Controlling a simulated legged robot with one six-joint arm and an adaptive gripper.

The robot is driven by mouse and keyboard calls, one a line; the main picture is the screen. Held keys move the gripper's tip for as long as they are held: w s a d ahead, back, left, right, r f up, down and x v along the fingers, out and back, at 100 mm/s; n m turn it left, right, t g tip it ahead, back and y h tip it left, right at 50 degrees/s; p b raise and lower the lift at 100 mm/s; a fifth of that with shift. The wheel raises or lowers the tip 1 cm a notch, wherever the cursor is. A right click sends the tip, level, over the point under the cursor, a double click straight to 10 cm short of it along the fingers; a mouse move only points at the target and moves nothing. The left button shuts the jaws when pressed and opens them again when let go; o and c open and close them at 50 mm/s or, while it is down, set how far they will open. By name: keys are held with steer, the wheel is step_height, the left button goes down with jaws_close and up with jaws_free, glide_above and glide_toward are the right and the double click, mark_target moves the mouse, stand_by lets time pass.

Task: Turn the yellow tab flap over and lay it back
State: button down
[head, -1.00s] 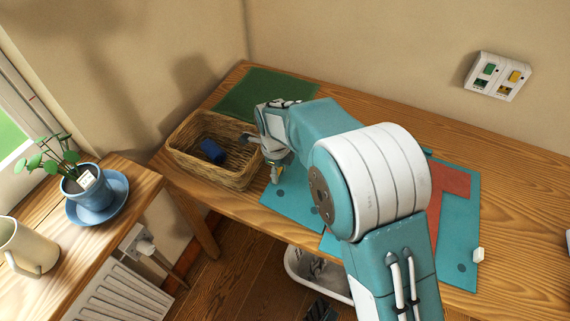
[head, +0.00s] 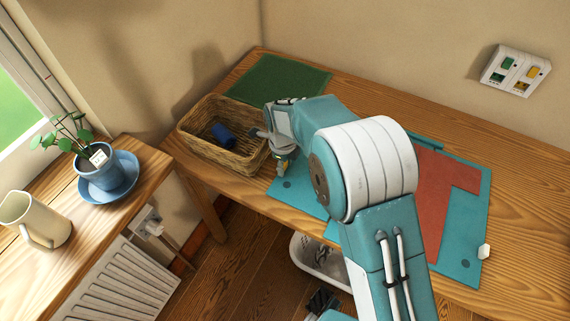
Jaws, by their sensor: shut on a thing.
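My gripper (head: 282,166) is at the left part of a teal panel (head: 300,191) on the wooden table, just right of the wicker basket. It is shut on a small yellow piece, the yellow tab (head: 283,169), of which only a bit shows between the fingers. My arm hides the middle of the teal panel. A reddish-orange area (head: 430,193) lies on the panel's right part. I cannot tell how far the flap is lifted or which side is up.
The wicker basket (head: 188,150) holds a dark blue object (head: 222,134). A green mat (head: 279,81) lies behind it. A side table at left holds a potted plant (head: 99,168) and a cream jug (head: 36,220).

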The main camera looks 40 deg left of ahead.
steer(key=shift+c, duration=1.7)
jaws_free()
steer(key=shift+s+f, duration=0.25)
steer(key=shift+f, duration=0.05)
steer(key=shift+o, duration=0.3)
steer(key=shift+a, duration=0.1)
steer(key=shift+a, duration=0.1)
steer(key=shift+w, duration=0.1)
steer(key=shift+r, duration=0.2)
step_height(320, 180, up, 12)
steer(key=shift+a+f, duration=0.25)
steer(key=shift+a, duration=0.05)
